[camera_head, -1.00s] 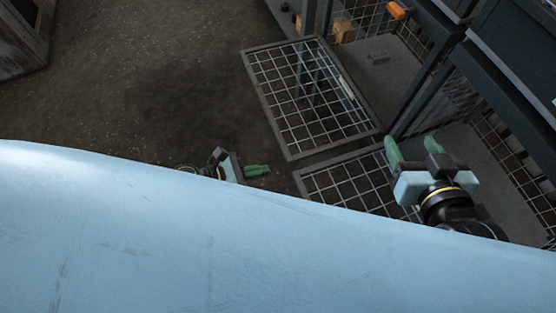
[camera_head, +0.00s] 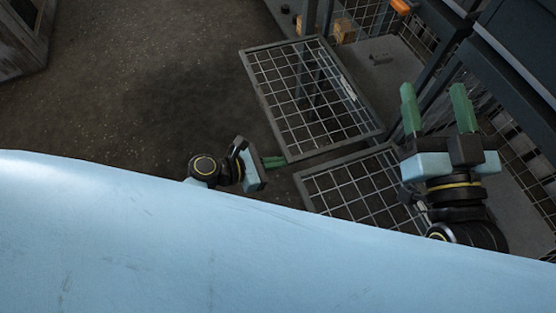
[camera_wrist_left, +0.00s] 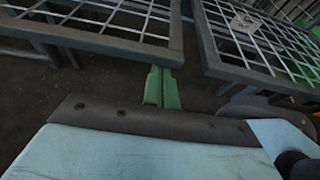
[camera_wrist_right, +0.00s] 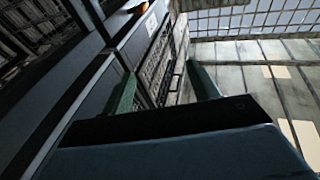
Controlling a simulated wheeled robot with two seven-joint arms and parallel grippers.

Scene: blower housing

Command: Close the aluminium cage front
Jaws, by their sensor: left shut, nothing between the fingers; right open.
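The cage front is two framed wire-mesh door leaves standing open. The farther leaf (camera_head: 310,95) and the nearer leaf (camera_head: 352,187) show in the head view with a narrow gap between their facing edges. My left gripper (camera_head: 284,161) is shut and empty, its green fingers by that gap. In the left wrist view its fingers (camera_wrist_left: 162,88) point between the farther leaf (camera_wrist_left: 110,28) and the nearer leaf (camera_wrist_left: 255,45); I cannot tell whether they touch either. My right gripper (camera_head: 436,105) is open and empty in front of the dark cage frame, its fingers (camera_wrist_right: 165,92) spread.
The dark frame posts (camera_head: 425,88) and shelf edges stand close to my right gripper. An orange object (camera_head: 400,6) and a small box (camera_head: 344,30) are at the back. Bare floor (camera_head: 150,90) lies open on the left. My own blue body hides the foreground.

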